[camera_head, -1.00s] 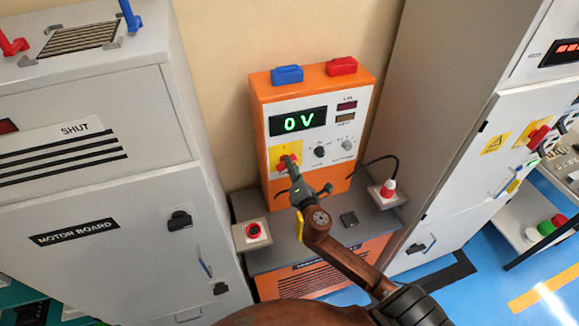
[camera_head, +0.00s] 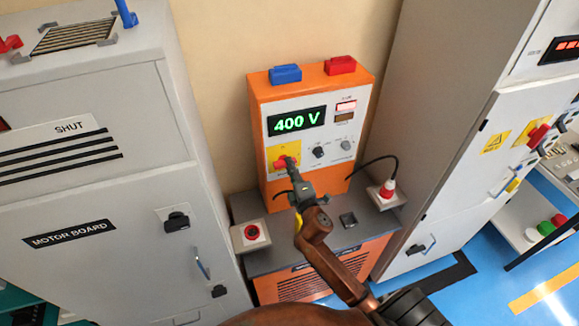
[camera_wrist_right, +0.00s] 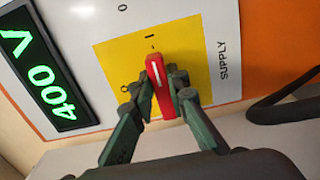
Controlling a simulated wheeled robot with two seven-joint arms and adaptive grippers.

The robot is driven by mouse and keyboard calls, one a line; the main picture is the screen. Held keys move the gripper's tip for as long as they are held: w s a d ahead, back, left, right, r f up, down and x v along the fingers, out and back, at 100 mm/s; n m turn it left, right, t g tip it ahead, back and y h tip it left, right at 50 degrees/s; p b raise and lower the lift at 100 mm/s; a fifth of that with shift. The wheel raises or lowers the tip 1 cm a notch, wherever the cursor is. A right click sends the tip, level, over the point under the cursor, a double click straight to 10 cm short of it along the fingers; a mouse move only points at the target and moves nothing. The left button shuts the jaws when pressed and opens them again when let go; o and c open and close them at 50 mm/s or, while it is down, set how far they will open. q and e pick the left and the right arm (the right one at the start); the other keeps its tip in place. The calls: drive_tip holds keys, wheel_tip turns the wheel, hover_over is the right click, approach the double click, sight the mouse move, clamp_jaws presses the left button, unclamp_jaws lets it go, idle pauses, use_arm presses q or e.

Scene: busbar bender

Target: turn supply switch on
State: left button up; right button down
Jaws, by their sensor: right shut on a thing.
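The supply switch is a red knob (camera_wrist_right: 160,90) on a yellow plate (camera_wrist_right: 112,55) marked SUPPLY, on the orange unit's white front panel. In the right wrist view its white line points to the "I" mark. My right gripper (camera_wrist_right: 157,88) is shut on the red knob, one finger on each side. In the head view the right gripper (camera_head: 288,165) reaches up to the knob (camera_head: 281,162) from below and covers part of the plate. My left gripper is not in view.
A grey cabinet marked MOTOR BOARD (camera_head: 90,180) stands at the left, another grey cabinet (camera_head: 440,100) at the right.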

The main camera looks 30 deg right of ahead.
idle(0.4)
drive_tip(key=c, duration=1.9)
unclamp_jaws()
drive_tip(key=shift+s, duration=0.1)
drive_tip(key=v, duration=1.2)
drive_tip(key=shift+f, duration=0.1)
